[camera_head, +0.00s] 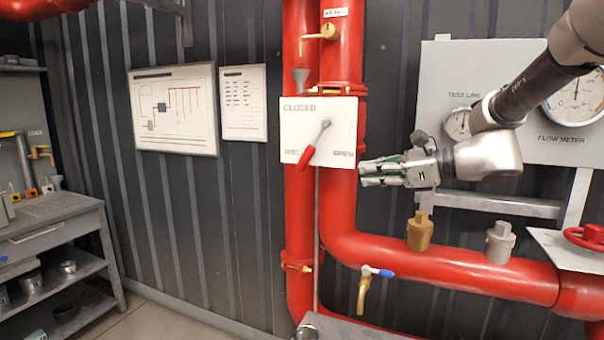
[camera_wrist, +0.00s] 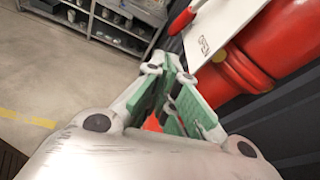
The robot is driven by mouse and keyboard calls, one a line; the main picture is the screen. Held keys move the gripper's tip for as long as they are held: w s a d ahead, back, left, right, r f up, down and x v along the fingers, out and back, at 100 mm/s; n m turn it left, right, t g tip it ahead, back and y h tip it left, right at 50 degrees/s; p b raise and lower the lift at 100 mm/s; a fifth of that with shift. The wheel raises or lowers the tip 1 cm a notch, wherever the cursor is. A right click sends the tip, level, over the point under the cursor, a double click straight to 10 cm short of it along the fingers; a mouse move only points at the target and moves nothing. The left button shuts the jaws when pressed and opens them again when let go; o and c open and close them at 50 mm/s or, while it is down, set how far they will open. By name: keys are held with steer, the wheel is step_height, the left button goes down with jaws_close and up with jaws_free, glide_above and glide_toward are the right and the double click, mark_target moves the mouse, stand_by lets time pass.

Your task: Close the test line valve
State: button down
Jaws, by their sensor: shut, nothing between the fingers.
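A white valve plate (camera_head: 337,113) marked CLOSED at the top and OPEN at the lower right is mounted on the red pipes. Its lever has a grey pivot and a red handle (camera_head: 307,157), which points to the lower left. My gripper (camera_head: 366,174) is shut and empty, just right of the plate's lower right corner and apart from the handle. In the wrist view, my gripper (camera_wrist: 178,95) shows its green pads. The plate (camera_wrist: 222,28) with OPEN on it lies beyond, and the red handle tip (camera_wrist: 180,19) shows at its edge.
A grey gauge panel (camera_head: 460,80) marked TEST LINE and FLOW METER stands behind my arm. A blue-tipped brass valve (camera_head: 365,288) and a brass fitting (camera_head: 420,231) sit on the lower red pipe (camera_head: 460,264). A workbench (camera_head: 60,220) stands at the left, with open floor before it.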

steer(key=m, duration=0.4)
steer(key=shift+w+d+f, duration=0.1)
steer(key=shift+w+f, duration=0.1)
steer(key=shift+f, duration=0.1)
steer(key=shift+h, duration=0.3)
glide_toward(302, 172)
steer(key=f+x, duration=0.1)
steer(key=x, duration=0.3)
steer(key=shift+w+a+r, duration=0.2)
steer(key=shift+w+a, duration=0.05)
steer(key=shift+a, duration=0.1)
